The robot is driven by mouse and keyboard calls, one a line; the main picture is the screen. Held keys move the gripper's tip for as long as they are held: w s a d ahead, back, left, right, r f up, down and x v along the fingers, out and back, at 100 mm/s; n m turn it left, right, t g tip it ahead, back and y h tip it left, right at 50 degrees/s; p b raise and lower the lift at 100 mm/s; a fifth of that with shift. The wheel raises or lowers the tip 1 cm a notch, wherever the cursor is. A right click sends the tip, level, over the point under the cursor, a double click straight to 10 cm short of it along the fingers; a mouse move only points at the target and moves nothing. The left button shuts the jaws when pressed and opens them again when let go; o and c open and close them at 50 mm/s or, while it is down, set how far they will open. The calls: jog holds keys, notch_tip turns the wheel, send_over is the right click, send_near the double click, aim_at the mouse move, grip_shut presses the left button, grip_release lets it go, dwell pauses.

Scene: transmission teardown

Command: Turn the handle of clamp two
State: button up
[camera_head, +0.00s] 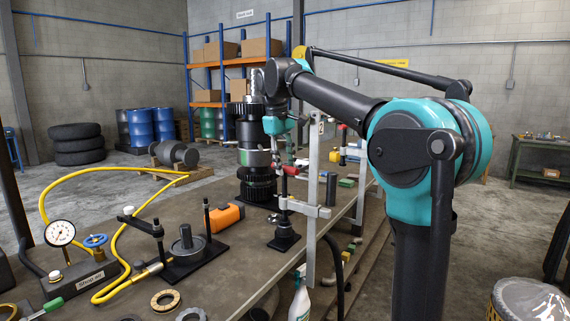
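A grey bar clamp (312,230) stands upright at the table's edge, with a sliding jaw (303,208) and a black foot on the table below. A small red handle part (290,171) shows above the jaw. My gripper (278,160) hangs down from my teal wrist, just above and beside the red part. It is small and dark against the gear stack, so its fingers and any contact cannot be made out.
The table (225,268) also holds an orange block (225,218), a black press (190,250), a pressure gauge (61,233) and a yellow hose (115,262). A spray bottle (300,298) hangs near the table's front edge.

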jog(key=shift+r, duration=0.1)
notch_tip(320, 180, up, 12)
jog(key=s+a, duration=0.1)
jog(key=shift+s+a+f, duration=0.25)
jog(key=shift+s+a, duration=0.05)
jog(key=shift+s, duration=0.05)
dwell(0.3)
